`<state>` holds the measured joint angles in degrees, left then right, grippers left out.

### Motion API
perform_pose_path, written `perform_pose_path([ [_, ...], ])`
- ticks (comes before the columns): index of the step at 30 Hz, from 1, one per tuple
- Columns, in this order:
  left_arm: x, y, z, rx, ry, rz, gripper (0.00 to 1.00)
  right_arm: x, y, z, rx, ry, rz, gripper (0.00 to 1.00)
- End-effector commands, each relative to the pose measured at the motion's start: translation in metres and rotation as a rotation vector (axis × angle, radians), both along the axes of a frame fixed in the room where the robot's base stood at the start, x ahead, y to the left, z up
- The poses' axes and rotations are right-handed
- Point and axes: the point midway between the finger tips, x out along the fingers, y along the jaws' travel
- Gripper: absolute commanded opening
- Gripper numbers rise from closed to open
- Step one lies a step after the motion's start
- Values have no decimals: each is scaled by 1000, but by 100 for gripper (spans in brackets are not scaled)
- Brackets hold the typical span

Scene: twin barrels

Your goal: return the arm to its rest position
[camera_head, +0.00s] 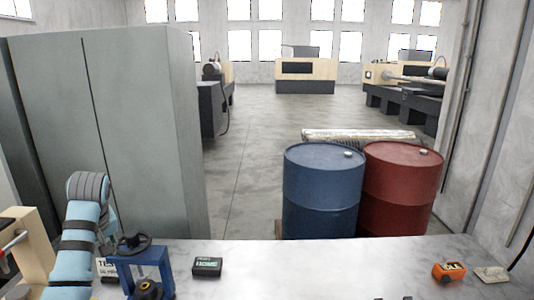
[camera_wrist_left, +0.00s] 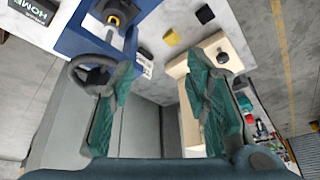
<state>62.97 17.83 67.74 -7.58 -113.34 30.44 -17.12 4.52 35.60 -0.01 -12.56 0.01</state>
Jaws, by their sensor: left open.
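My left arm (camera_head: 80,240) rises at the left of the head view, over the worktop's left end. It hides my left gripper there, or the gripper is too small to make out. In the left wrist view my left gripper (camera_wrist_left: 162,100) is open, its two green-padded fingers wide apart. Nothing is held between them. A dark handwheel (camera_wrist_left: 72,78) shows close beside the left-hand finger; whether they touch I cannot tell. My right gripper cannot be made out.
A blue press-like device (camera_head: 142,272) with a handwheel stands beside my arm. A dark box (camera_head: 207,267), an orange device (camera_head: 449,271) and the worktop's (camera_head: 300,265) clear middle lie rightward. Blue (camera_head: 322,195) and red (camera_head: 402,185) barrels stand behind; a grey cabinet (camera_head: 110,130) is at left.

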Motion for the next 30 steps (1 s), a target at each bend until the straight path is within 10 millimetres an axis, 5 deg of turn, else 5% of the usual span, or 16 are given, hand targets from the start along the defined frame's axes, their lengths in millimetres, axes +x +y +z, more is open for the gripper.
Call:
perform_pose_path([
  [8,-16,-18,-69,49,35,-139,43,-1,-1,0,-1,3,0,40],
  [14,-57,-48,-149,86,74,-326,43,-1,-1,0,-1,2,0,40],
  [21,-148,-94,-231,91,112,-582,43,-2,-1,0,-1,4,1,40],
  [30,-271,-142,-263,53,122,-820,43,-2,-1,0,-2,4,0,40],
])
